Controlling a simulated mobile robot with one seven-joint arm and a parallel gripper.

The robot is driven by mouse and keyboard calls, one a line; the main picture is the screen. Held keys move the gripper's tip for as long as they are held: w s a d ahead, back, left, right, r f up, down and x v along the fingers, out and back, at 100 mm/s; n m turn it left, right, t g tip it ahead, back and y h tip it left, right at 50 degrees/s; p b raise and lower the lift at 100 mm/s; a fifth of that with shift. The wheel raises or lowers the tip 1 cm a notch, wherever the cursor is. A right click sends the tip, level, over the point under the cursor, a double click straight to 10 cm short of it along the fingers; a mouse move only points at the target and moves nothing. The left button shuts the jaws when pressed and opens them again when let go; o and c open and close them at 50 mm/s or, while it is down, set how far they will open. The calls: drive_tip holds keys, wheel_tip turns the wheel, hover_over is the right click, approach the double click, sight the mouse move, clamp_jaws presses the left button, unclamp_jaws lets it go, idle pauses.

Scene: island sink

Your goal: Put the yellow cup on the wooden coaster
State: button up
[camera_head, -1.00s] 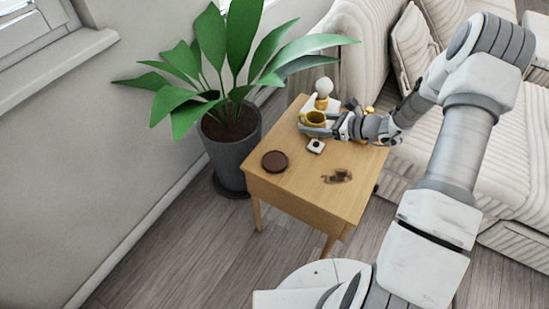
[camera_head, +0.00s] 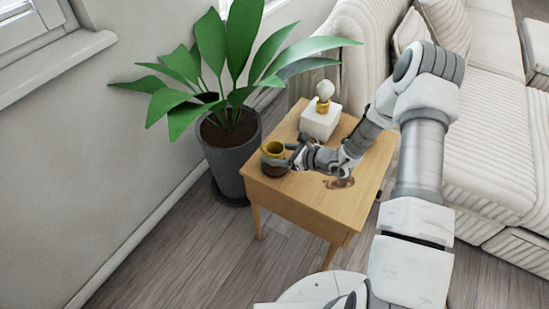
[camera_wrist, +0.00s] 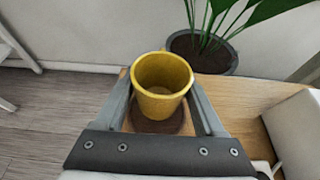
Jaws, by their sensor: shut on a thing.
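The yellow cup (camera_head: 273,149) is upright at the left front part of the small wooden table. It also shows in the wrist view (camera_wrist: 161,85), between the two fingers. My gripper (camera_head: 280,157) is shut on it; the fingers (camera_wrist: 160,88) lie along both sides of the cup. The dark brown round coaster (camera_head: 274,170) is directly under the cup, and its edge shows around the cup's base in the wrist view (camera_wrist: 157,121). I cannot tell whether the cup touches the coaster or hangs just above it.
A white box-shaped lamp (camera_head: 321,119) with a bulb stands at the table's back. A dark patterned item (camera_head: 340,183) lies partly under my arm. A potted plant (camera_head: 229,160) stands left of the table (camera_head: 310,200), a striped sofa (camera_head: 490,130) to the right.

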drive_tip(key=shift+f, duration=0.9)
drive_tip(key=shift+f, duration=0.1)
drive_tip(key=shift+f+b, duration=0.15)
drive_tip(key=shift+b, duration=0.2)
drive_tip(key=o, duration=1.4)
